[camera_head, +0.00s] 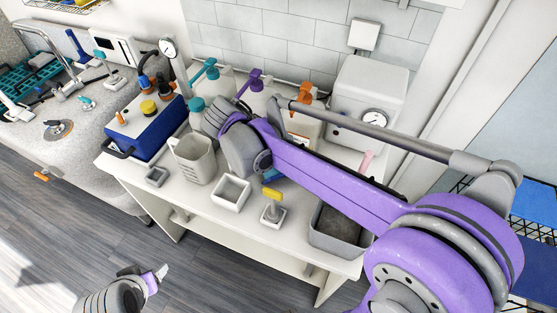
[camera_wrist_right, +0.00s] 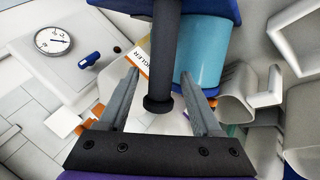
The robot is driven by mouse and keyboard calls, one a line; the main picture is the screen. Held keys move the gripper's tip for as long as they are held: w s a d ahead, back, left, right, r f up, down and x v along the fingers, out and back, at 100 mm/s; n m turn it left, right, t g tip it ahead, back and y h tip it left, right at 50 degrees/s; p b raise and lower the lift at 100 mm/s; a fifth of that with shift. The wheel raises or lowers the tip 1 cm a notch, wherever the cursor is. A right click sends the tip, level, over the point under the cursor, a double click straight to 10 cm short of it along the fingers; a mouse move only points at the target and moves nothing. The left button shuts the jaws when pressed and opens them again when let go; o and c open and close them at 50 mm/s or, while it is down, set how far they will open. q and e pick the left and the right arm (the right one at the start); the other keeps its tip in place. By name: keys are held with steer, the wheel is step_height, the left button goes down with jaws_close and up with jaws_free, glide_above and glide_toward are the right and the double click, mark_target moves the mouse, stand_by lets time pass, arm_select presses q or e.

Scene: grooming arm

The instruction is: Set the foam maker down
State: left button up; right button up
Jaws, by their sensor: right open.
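A device with a dark upright handle (camera_wrist_right: 164,50) and a teal cylinder (camera_wrist_right: 205,48) with blue parts, which looks like the foam maker, fills the upper middle of the right wrist view. My right gripper (camera_wrist_right: 160,88) is open, one finger on each side of the handle. I cannot tell whether either finger touches it. In the head view my purple right arm hides that gripper and most of the device. My left gripper (camera_head: 160,272) is low at the left, over the floor and away from the table; its jaw state is unclear.
The white table (camera_head: 200,205) holds a grey pitcher (camera_head: 194,160), a small white tray (camera_head: 231,192), a yellow-handled tool (camera_head: 272,194), a grey basin (camera_head: 338,228) and a blue box (camera_head: 146,127). Pump bottles and a white box with a dial (camera_head: 366,98) stand behind.

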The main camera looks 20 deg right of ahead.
jaws_close()
steer(key=shift+r, duration=0.1)
stand_by(1.2)
